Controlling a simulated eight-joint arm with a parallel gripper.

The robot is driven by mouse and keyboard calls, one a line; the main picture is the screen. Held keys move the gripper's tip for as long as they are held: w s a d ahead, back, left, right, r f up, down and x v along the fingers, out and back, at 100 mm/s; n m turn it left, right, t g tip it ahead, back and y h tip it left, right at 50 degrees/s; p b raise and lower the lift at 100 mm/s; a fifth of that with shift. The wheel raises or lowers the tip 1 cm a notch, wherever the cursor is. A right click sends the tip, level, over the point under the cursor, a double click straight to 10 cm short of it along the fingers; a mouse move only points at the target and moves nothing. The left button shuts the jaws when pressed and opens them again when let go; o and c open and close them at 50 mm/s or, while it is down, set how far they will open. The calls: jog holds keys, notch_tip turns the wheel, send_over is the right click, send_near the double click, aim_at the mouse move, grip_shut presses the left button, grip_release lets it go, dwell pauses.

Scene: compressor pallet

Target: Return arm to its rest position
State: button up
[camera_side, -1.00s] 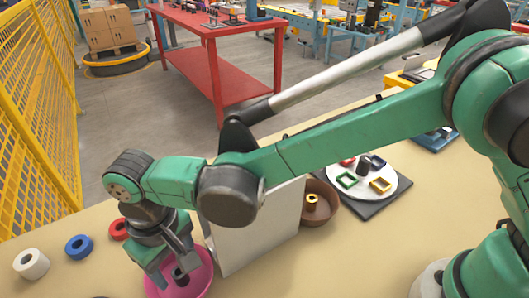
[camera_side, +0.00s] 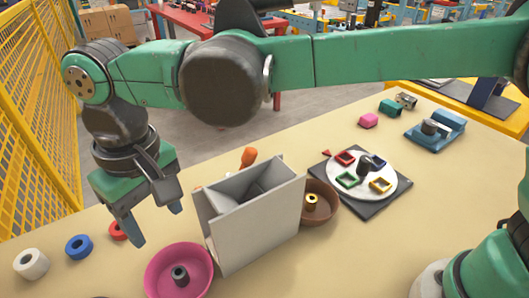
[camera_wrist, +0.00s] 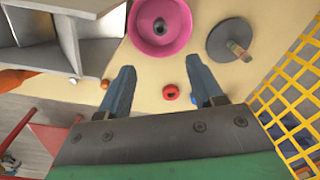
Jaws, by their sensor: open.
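My gripper (camera_side: 155,225) is open and empty, raised above the left part of the table in the side view. In the wrist view my gripper (camera_wrist: 165,93) has its two fingers spread well apart with nothing between them but a red ring (camera_wrist: 170,92) lying on the table below. The same red ring (camera_side: 117,231) shows partly behind a finger in the side view. A pink bowl (camera_side: 160,285) with a dark cylindrical part (camera_side: 180,275) inside stands in front of the gripper, apart from it. The bowl (camera_wrist: 180,45) also shows in the wrist view.
A grey open box (camera_side: 255,235) stands right of the pink bowl, beside a brown bowl (camera_side: 325,208). Blue (camera_side: 78,246) and white (camera_side: 31,263) rings lie at the left. A white disc (camera_side: 380,196) carries coloured frames. A yellow fence (camera_side: 25,130) borders the left.

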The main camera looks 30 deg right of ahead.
jog(key=w+d+r+m+t+y, duration=0.1)
jog(key=d+r+m+t, duration=0.1)
jog(key=d, duration=0.6)
jog(key=w+d+r+m+t+y, duration=0.1)
jog(key=w+d+r, duration=0.1)
jog(key=d, duration=0.6)
jog(key=s+d+f+m+t+h, duration=0.1)
jog(key=s+d+f+t, duration=0.1)
jog(key=d, duration=0.4)
jog(key=s+d+f+t+h, duration=0.1)
jog(key=s+d+f+t, duration=0.1)
jog(key=d, duration=0.5)
jog(key=shift+s+d+m, duration=0.3)
jog(key=shift+s+m, duration=0.1)
jog(key=shift+s, duration=0.25)
